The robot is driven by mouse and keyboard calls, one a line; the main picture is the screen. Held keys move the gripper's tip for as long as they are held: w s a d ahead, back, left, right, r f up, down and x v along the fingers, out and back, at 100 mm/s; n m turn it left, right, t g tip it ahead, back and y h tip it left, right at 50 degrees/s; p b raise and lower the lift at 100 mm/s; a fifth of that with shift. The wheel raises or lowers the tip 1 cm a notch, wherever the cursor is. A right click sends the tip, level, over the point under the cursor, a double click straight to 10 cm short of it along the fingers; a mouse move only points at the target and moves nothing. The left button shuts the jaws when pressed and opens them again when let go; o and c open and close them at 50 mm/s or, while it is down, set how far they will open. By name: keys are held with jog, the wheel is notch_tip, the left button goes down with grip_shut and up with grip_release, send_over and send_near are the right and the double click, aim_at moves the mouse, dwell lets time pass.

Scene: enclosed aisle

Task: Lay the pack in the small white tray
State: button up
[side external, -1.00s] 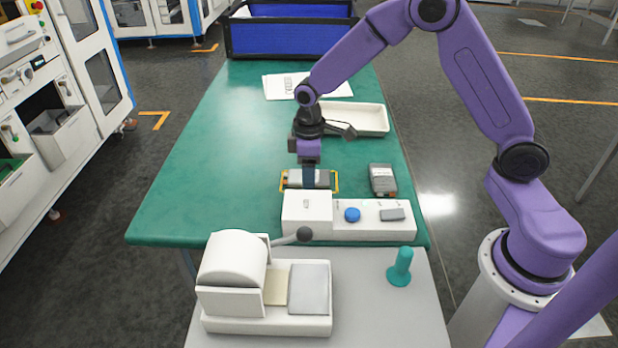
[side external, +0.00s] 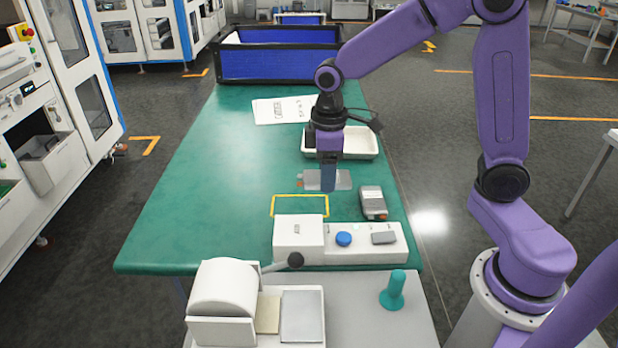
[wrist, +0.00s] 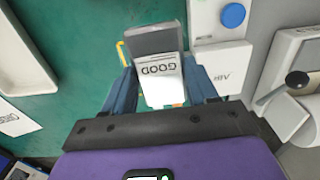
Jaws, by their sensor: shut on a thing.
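The pack (side external: 344,179) is a grey flat block. In the wrist view the pack (wrist: 152,43) shows a white label reading "GOOD". My gripper (side external: 328,186) is shut on it and holds it above the green table; in the wrist view the fingers of my gripper (wrist: 160,84) press on both its sides. The small white tray (side external: 363,142) lies behind the held pack, towards the back right of the table, partly hidden by my gripper. The tray (wrist: 28,62) is cut off at the left edge in the wrist view. Its visible floor is empty.
A yellow outline (side external: 300,217) on the table is empty. A second grey pack (side external: 373,202) lies right of it. A white box with a blue button (side external: 344,239) stands in front. Paper (side external: 283,110) lies beside the tray, and a blue bin (side external: 280,64) stands behind. The table's left is clear.

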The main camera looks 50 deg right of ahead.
jog(key=s+d+r, duration=0.1)
jog(key=s+r, duration=0.2)
jog(key=s, duration=0.3)
jog(key=w+d+n, duration=1.4)
jog(key=d+n, duration=0.4)
jog(key=w+d+f, duration=0.1)
jog(key=w+f, duration=0.1)
jog(key=w, duration=0.2)
jog(key=w+d+f, duration=0.1)
jog(key=w+f, duration=0.2)
jog(key=w, duration=0.1)
jog(key=w+d+f, duration=0.1)
jog(key=w+f, duration=0.2)
jog(key=w, duration=0.1)
jog(key=shift+w+d+f, duration=0.2)
jog(key=shift+w+f, duration=0.05)
jog(key=shift+w, duration=0.1)
jog(key=shift+w+f, duration=0.25)
jog(key=shift+f, duration=0.05)
jog(key=shift+d+f, duration=0.1)
jog(key=shift+f, duration=1.5)
jog(key=shift+f, duration=0.15)
